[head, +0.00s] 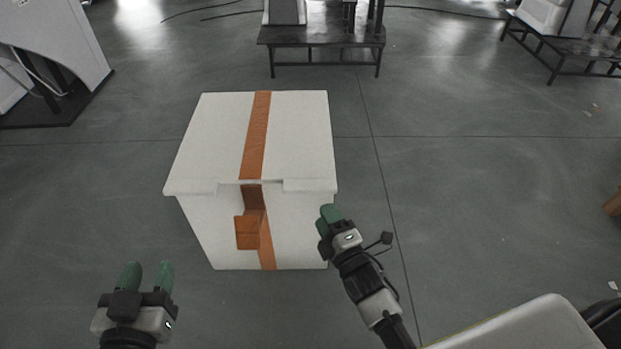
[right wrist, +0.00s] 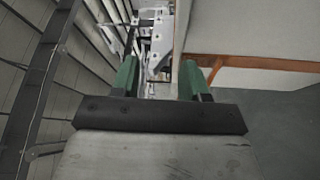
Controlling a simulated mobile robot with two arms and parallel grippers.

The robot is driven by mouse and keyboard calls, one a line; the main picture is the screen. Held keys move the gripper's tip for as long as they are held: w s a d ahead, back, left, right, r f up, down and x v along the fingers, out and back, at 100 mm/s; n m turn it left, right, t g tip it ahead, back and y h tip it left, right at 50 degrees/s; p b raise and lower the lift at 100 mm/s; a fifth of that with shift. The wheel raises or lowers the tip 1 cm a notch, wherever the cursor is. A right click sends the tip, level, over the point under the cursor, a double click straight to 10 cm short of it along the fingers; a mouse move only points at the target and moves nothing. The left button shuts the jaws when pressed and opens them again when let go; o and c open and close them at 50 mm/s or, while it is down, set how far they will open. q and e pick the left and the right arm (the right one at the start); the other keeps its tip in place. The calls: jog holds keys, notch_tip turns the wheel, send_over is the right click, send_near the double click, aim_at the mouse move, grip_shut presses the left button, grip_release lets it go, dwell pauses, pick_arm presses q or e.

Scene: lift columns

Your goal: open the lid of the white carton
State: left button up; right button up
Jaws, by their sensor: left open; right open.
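The white carton (head: 300,140) stands on the floor in the middle of the head view, with an orange-brown stripe (head: 255,135) over its lid and front. Its lid (head: 205,140) lies closed on top, and an orange tab (head: 247,232) shows on the front. My right gripper (head: 328,216) is open and empty by the carton's front right corner, near the lid's edge; I cannot tell whether it touches. In the right wrist view its fingers (right wrist: 158,80) are apart, with the carton (right wrist: 245,30) to the right. My left gripper (head: 147,275) is open and empty, in front and left of the carton.
Grey floor (head: 480,190) is clear around the carton. A dark metal stand (head: 320,38) is behind it, another (head: 575,48) at the far right. A white machine (head: 60,40) stands at the far left. Dark cables lie on the floor at the back.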

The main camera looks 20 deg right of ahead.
aim_at(312, 193)
jog(key=shift+n+g+h, duration=0.4)
jog(key=shift+g, duration=0.1)
jog(key=w+b, duration=0.1)
jog(key=w, duration=0.2)
jog(key=w+f+b, duration=0.1)
jog(key=w, duration=0.2)
jog(key=w+f, duration=0.1)
jog(key=w, duration=0.3)
jog(key=shift+a+f+b, duration=0.1)
jog(key=shift+f+b, duration=0.1)
jog(key=shift+b, duration=0.2)
jog(key=shift+w+r, duration=0.1)
jog(key=shift+w, duration=0.55)
pick_arm(q)
notch_tip(312, 193, up, 8)
jog(key=s+d+t+h, duration=0.1)
jog(key=t+h, duration=0.1)
jog(key=t, duration=0.4)
jog(key=shift+f+t, duration=0.15)
jog(key=shift+t, duration=0.25)
jog(key=shift+s, duration=0.1)
pick_arm(e)
grip_shut()
